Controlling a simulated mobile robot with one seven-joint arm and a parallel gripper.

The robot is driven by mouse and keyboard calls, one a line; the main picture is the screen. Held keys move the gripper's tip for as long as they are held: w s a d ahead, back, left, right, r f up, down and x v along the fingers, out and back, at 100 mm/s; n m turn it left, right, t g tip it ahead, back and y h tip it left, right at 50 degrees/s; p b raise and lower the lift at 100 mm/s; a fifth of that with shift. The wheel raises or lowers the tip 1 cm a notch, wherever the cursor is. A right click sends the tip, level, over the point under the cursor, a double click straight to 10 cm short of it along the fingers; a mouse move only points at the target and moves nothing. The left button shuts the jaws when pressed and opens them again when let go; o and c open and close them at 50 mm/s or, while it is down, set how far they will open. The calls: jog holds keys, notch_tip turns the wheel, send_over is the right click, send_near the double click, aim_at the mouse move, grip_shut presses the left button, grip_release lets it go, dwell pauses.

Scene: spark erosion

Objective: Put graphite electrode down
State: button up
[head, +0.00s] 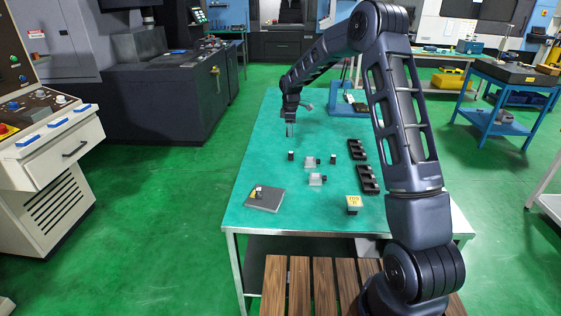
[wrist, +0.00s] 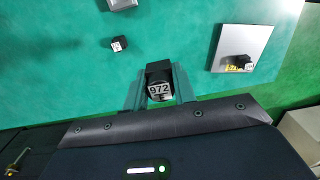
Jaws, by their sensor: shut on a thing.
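My gripper (wrist: 159,76) is shut on a black graphite electrode (wrist: 159,70) in the wrist view. The electrode is a small dark block with a white label reading 972, held between the two fingers. In the head view my gripper (head: 290,131) points down over the left part of the green table (head: 262,150). The held electrode is too small to make out there, and I cannot tell its exact height above the table. A similar small black block (head: 291,156) stands on the table nearer to me; a small black block also shows in the wrist view (wrist: 118,43).
A grey plate (head: 262,203) bearing a small dark block lies near the front left corner. Clear-grey blocks (head: 316,179), black trays (head: 368,179) and a yellow-topped box (head: 353,205) occupy the middle and right. Green surface is free around my gripper, near the left edge.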

jog(key=s+a+r, duration=0.2)
jog(key=s+a, duration=0.3)
jog(key=s, duration=0.7)
send_over(270, 200)
notch_tip(270, 200, down, 20)
jog(key=shift+w+f, duration=0.1)
jog(key=shift+w, duration=0.05)
jog(key=shift+f, duration=0.15)
jog(key=o, duration=1)
notch_tip(270, 200, up, 12)
jog(key=shift+r, duration=0.25)
